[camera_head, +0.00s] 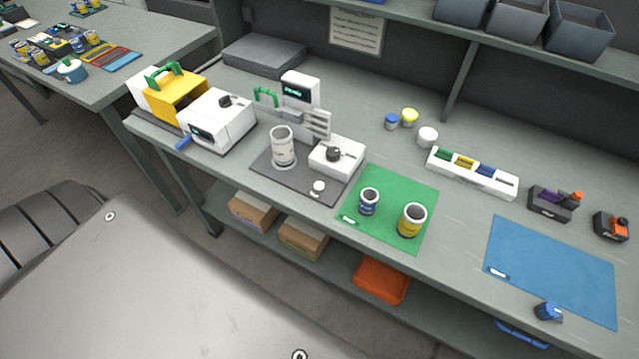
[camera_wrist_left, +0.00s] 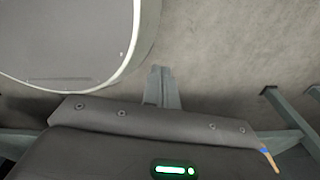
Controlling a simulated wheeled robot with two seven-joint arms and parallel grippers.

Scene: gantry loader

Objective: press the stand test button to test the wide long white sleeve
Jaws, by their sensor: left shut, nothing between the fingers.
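The wide long white sleeve (camera_head: 282,150) stands upright on the dark base plate of the test stand (camera_head: 264,171) in the head view. A small round white button (camera_head: 319,187) is at the plate's front right corner. A white box with a dark knob (camera_head: 335,154) sits at the plate's right, and a white post with a screen (camera_head: 300,90) rises behind. I cannot tell for sure which is the test button. My left gripper (camera_wrist_left: 161,72) is shut and empty in the left wrist view, pointing over bare floor, away from the stand. My right gripper is in neither view.
A green mat (camera_head: 395,190) with a blue and a yellow can lies right of the stand. A white machine (camera_head: 217,119) stands to its left. A blue mat (camera_head: 560,268) and a long white rack (camera_head: 472,172) are further right. A shelf with bins runs above.

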